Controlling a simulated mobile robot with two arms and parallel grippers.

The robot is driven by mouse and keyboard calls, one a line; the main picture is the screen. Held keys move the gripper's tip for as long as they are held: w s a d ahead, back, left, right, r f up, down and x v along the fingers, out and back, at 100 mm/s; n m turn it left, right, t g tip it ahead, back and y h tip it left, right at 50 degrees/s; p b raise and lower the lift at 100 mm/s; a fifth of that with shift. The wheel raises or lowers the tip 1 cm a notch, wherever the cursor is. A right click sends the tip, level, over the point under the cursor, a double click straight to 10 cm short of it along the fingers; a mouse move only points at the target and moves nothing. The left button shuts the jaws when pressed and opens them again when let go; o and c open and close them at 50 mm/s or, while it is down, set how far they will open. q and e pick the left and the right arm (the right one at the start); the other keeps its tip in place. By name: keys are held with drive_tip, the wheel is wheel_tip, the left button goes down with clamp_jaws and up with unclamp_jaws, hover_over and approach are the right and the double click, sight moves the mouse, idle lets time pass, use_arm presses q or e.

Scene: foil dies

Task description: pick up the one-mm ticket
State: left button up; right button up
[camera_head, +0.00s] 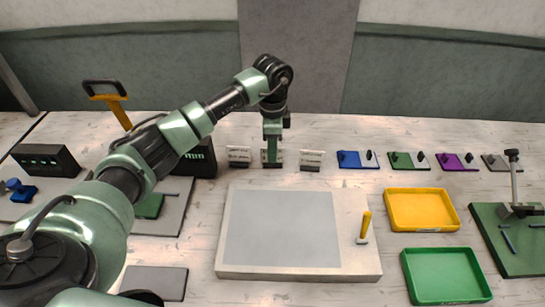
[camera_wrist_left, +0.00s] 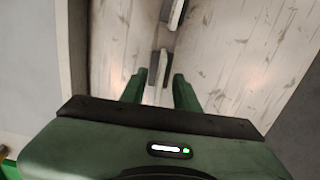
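Three small white tickets stand in a row behind the board: a left one (camera_head: 238,154), a middle one (camera_head: 266,158) and a right one (camera_head: 311,158). Their print is too small to read, so I cannot tell which is the one-mm ticket. My left gripper (camera_head: 272,150) points down at the middle ticket and hides part of it. In the left wrist view the gripper (camera_wrist_left: 160,74) is open, with a ticket (camera_wrist_left: 158,66) seen edge-on between its fingertips and gaps at both sides. Another ticket (camera_wrist_left: 175,14) stands farther up. My right gripper is not in view.
A pale board (camera_head: 360,268) with a grey sheet and a yellow-handled tool (camera_head: 366,226) lies in front. Yellow (camera_head: 455,208) and green (camera_head: 486,290) trays are to the right. Several coloured plates line the back right. A dark block (camera_head: 200,160) stands just left of the tickets.

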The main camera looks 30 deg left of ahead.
use_arm(q)
clamp_jaws()
drive_tip(key=shift+r, duration=0.1)
